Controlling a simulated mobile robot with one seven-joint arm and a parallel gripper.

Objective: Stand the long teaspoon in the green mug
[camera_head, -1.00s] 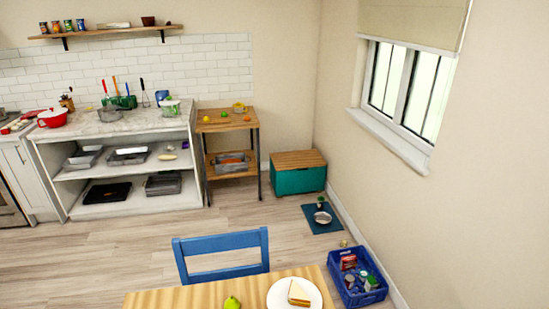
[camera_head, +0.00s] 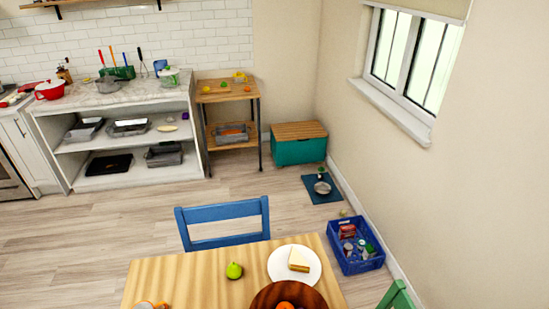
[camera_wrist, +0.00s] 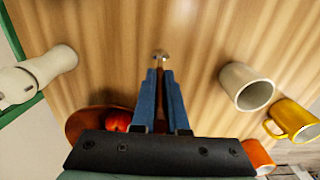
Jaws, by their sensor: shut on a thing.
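In the wrist view my gripper (camera_wrist: 160,72) is shut on a thin upright thing, which I take to be the long teaspoon (camera_wrist: 160,56). Its small silvery end shows just beyond the fingertips, over the wooden table. The rest of it is mostly hidden between the fingers. No green mug can be made out in either view. A pale grey mug (camera_wrist: 247,87) stands to the right of the gripper, with a yellow mug (camera_wrist: 292,120) and an orange mug (camera_wrist: 259,156) beyond it. My gripper does not show in the head view.
A pale bottle-like thing (camera_wrist: 40,75) lies left in the wrist view. A blue chair (camera_head: 223,210) stands behind the table.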

